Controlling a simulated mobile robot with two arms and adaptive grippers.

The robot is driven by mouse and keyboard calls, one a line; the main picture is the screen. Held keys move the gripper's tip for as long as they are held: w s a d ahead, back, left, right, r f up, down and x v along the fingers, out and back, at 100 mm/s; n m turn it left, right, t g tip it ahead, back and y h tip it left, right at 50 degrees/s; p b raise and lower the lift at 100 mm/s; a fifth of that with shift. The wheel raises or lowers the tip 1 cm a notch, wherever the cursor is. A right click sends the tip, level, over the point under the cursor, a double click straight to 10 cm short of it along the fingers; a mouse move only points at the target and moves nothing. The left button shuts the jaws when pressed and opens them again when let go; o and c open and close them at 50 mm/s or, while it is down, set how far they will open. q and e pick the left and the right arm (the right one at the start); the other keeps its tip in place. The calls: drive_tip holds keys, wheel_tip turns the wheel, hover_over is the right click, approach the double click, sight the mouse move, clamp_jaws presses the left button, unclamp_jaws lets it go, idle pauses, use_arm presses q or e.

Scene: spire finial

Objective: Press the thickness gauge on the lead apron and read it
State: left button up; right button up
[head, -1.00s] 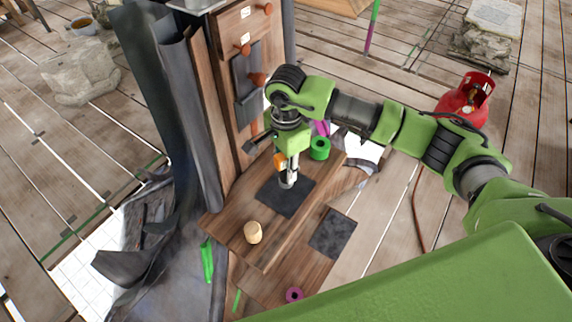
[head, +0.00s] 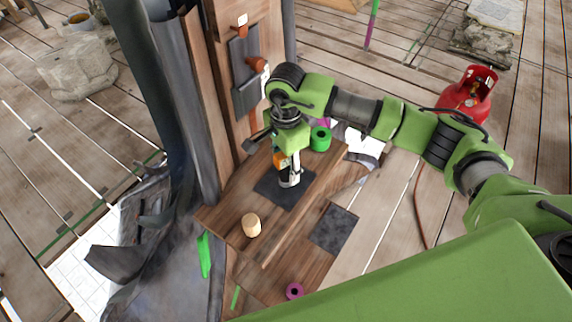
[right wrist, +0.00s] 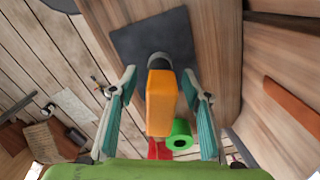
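The thickness gauge, an orange block (right wrist: 160,103) with a pale lower body (head: 289,178), stands upright over a dark square sheet (head: 270,186). This sheet, apparently the lead apron, lies on the wooden board. The foot of the gauge appears to touch the sheet, which also shows in the right wrist view (right wrist: 132,43). My right gripper (right wrist: 160,78) points down with one finger on each side of the gauge. A gap shows between each finger and the block, so it looks open around it. The gauge's reading is not visible. My left gripper is out of view.
A wooden peg (head: 251,225) stands on the board's near end, and a green roll (head: 320,138) near its far end. A second dark sheet (head: 334,229) and a magenta ring (head: 294,291) lie lower down.

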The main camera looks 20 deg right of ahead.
drive_tip(key=shift+r, duration=0.1)
wheel_tip(320, 180, up, 12)
drive_tip(key=shift+f, duration=0.1)
idle(0.4)
